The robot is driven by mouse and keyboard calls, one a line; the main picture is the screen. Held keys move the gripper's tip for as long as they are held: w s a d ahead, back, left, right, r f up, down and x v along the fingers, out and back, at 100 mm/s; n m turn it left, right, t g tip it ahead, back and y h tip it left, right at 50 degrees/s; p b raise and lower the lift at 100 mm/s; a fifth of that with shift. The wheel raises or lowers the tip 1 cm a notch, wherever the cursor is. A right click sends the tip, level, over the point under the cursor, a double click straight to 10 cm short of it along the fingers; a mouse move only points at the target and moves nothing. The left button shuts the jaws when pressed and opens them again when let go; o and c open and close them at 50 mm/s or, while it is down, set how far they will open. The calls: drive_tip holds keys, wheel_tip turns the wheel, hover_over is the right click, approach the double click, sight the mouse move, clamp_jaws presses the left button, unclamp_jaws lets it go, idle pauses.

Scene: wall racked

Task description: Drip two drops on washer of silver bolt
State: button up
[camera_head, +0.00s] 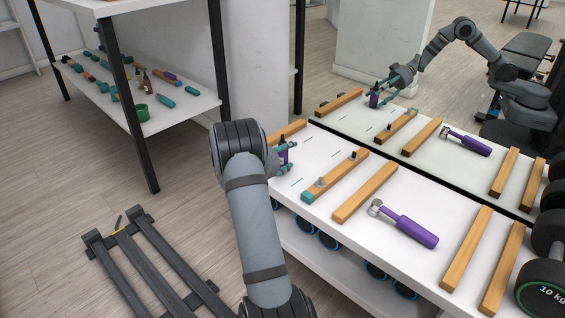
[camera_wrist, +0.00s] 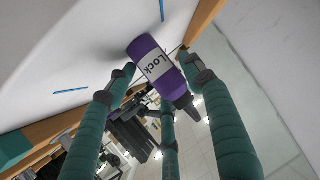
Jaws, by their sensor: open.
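A purple bottle (camera_head: 283,154) with a white label reading "Lock" stands at the left end of the white bench. In the wrist view the bottle (camera_wrist: 152,60) and its dark nozzle lie between my teal fingers. My gripper (camera_head: 284,158) is open around the bottle; I cannot tell whether any finger touches it. A wooden bar with a teal end (camera_head: 336,174) lies to the right of the bottle. It carries a lighter, silver-looking bolt (camera_head: 320,183) near its front end and a darker bolt (camera_head: 353,156) near its back end. Their washers are too small to make out.
A purple-handled tool (camera_head: 405,224) and more wooden bars (camera_head: 365,199) lie farther right on the bench (camera_head: 350,240). Dumbbells (camera_head: 548,275) stand at the right edge. A mirror behind reflects the bench and my arm. A shelf (camera_head: 150,115) with small items stands at left.

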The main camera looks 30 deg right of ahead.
drive_tip(key=shift+w+d+f, duration=0.1)
drive_tip(key=shift+w+d, duration=0.1)
drive_tip(key=shift+c, duration=0.9)
drive_tip(key=c, duration=0.8)
drive_tip(key=shift+c, duration=0.3)
